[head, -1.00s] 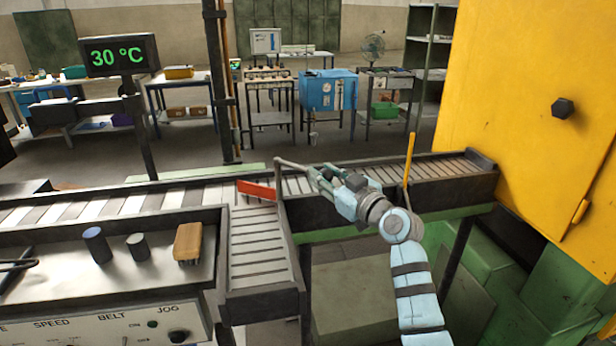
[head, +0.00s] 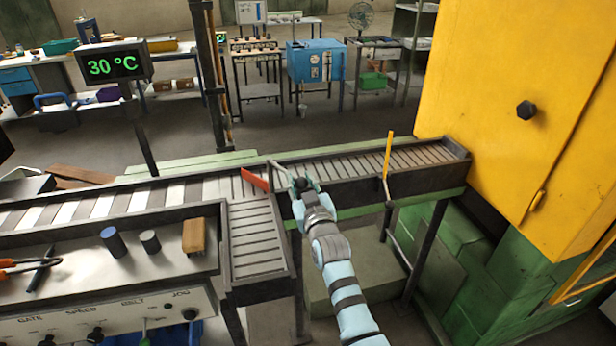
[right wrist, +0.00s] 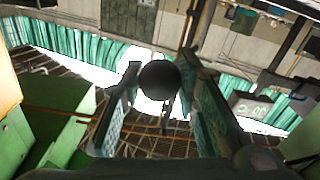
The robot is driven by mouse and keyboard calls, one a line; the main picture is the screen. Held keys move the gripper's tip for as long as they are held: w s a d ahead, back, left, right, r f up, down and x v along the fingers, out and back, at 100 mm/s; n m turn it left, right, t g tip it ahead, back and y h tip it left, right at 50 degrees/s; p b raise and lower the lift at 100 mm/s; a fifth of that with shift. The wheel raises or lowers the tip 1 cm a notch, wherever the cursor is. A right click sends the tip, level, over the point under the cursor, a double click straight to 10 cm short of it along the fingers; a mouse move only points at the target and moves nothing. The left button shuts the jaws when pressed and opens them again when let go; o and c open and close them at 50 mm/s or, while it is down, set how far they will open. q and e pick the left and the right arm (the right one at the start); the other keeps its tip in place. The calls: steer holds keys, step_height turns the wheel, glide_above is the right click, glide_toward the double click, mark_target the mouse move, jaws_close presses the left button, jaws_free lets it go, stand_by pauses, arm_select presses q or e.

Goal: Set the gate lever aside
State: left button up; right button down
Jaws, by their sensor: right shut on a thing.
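The gate lever (head: 278,168) is a grey bar at the corner where the conveyor's side branch meets the main line. A red gate plate (head: 254,180) stands beside it, slanted across the rollers. My right gripper (head: 299,186) is at the lever's near end and is shut on it. In the right wrist view a dark round knob (right wrist: 160,79) sits between the two fingers of my right gripper (right wrist: 163,100). The fingers hide part of the lever's end in the head view. My left gripper is not in view.
A yellow upright handle (head: 388,156) stands at the conveyor's front edge, right of my arm. The yellow furnace cabinet (head: 480,70) fills the right side. A console (head: 100,290) at front left carries two dark cylinders, a brown block and orange-handled pliers.

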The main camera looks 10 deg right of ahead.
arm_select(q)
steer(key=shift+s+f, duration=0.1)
arm_select(e)
steer(key=shift+s+a+f, duration=0.1)
steer(key=shift+a+f, duration=0.05)
steer(key=shift+f, duration=0.2)
steer(key=c, duration=1.2)
jaws_free()
steer(key=shift+a+r, duration=0.1)
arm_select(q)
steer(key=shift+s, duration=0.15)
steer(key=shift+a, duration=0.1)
arm_select(e)
steer(key=shift+r, duration=0.4)
step_height(320, 180, up, 9)
steer(key=shift+r, duration=0.2)
steer(key=shift+f, duration=0.1)
